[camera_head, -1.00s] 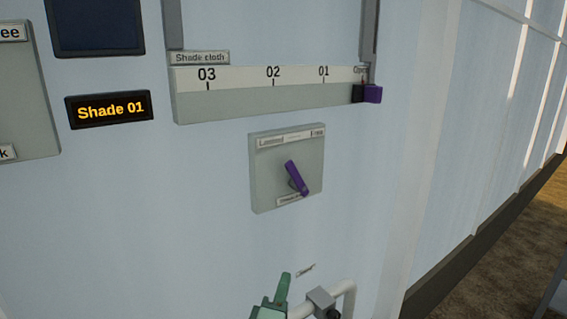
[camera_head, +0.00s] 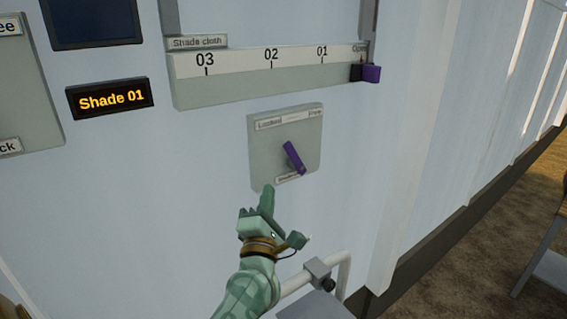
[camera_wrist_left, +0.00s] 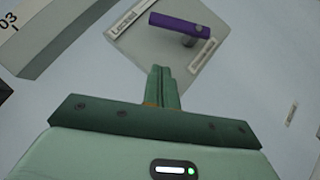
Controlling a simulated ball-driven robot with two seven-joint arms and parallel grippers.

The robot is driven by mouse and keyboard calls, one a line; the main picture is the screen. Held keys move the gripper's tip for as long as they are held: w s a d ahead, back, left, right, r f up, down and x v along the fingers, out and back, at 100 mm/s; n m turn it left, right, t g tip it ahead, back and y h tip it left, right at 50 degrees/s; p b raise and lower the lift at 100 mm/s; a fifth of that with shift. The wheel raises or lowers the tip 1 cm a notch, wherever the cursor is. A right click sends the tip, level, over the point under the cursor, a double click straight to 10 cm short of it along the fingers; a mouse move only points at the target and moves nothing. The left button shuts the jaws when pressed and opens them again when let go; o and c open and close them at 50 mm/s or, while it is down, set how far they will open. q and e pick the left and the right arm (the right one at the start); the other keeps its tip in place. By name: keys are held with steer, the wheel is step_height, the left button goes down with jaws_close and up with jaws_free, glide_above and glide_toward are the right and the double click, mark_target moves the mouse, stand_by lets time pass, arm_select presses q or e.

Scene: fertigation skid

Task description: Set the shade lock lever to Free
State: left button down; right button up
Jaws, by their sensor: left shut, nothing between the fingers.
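The shade lock lever (camera_head: 294,158) is a purple bar on a grey square plate (camera_head: 262,150), tilted with its upper end to the left. The plate's top labels read Locked at left and Free at right. My green left gripper (camera_head: 267,190) is just below and left of the lever in the head view, over the plate's lower left edge, shut and empty. In the left wrist view the shut fingers (camera_wrist_left: 161,72) point toward the plate, and the purple lever (camera_wrist_left: 180,25) lies beyond them, with no visible contact. My right gripper is not in view.
Above is the shade cloth scale (camera_head: 270,78) with a purple slider (camera_head: 371,74) at its right end. A display (camera_head: 110,98) reads Shade 01. A pale pipe (camera_head: 345,270) with a grey clamp stands below right of my gripper. The wall right of the plate is clear.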

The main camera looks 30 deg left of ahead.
mark_target(292, 157)
arm_select(q)
steer(key=w+r+p, duration=0.1)
steer(key=w+r, duration=0.2)
steer(key=w, duration=0.4)
steer(key=shift+w+a+r+p, duration=0.25)
steer(key=shift+a+r+p, duration=0.05)
steer(key=shift+a+r, duration=0.1)
steer(key=shift+w, duration=0.15)
